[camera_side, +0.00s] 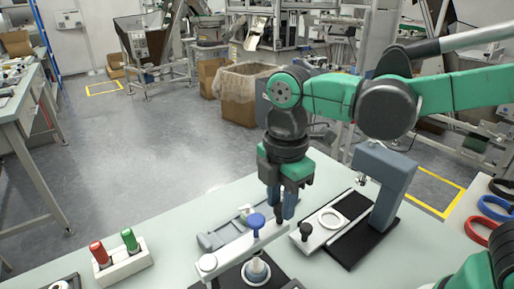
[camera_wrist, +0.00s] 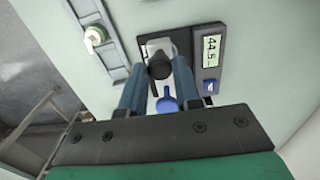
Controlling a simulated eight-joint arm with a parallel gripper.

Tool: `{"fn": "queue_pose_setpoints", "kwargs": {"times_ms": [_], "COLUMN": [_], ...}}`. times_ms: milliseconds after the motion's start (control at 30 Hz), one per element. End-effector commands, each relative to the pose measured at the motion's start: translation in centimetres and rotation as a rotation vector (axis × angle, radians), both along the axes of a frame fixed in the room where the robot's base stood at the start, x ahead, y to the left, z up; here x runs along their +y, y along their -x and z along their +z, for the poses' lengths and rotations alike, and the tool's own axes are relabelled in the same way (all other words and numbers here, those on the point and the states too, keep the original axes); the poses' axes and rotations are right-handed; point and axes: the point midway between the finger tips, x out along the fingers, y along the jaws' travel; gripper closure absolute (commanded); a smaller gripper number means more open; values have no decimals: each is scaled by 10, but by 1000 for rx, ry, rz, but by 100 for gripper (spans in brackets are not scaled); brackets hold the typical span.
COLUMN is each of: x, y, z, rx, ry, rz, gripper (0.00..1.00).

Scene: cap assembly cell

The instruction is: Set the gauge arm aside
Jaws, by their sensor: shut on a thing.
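The gauge arm (camera_side: 235,250) is a pale beam with a round pivot at its near left end and a blue plunger (camera_side: 256,222) on it. My gripper (camera_side: 281,212) is at the beam's far right end, shut on its dark upright knob. In the wrist view my gripper (camera_wrist: 162,68) has the black knob (camera_wrist: 160,66) between its two blue-grey fingers. The blue plunger also shows in the wrist view (camera_wrist: 166,104), just below the knob. The beam's lower support is partly out of frame.
A block with red and green handles (camera_side: 125,265) is at left. A display (camera_wrist: 210,50) reads about 44.5.

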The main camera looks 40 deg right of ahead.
Motion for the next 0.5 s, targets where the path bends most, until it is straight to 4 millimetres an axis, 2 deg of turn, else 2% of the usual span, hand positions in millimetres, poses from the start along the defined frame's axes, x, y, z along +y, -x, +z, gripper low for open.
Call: {"fn": "queue_pose_setpoints", "kwargs": {"times_ms": [267,500], "x": [0,3], "y": [-7,-27], "z": [0,0], "rx": [1,1], "ry": [2,4], "rz": [52,206], "gripper": [100,100]}}
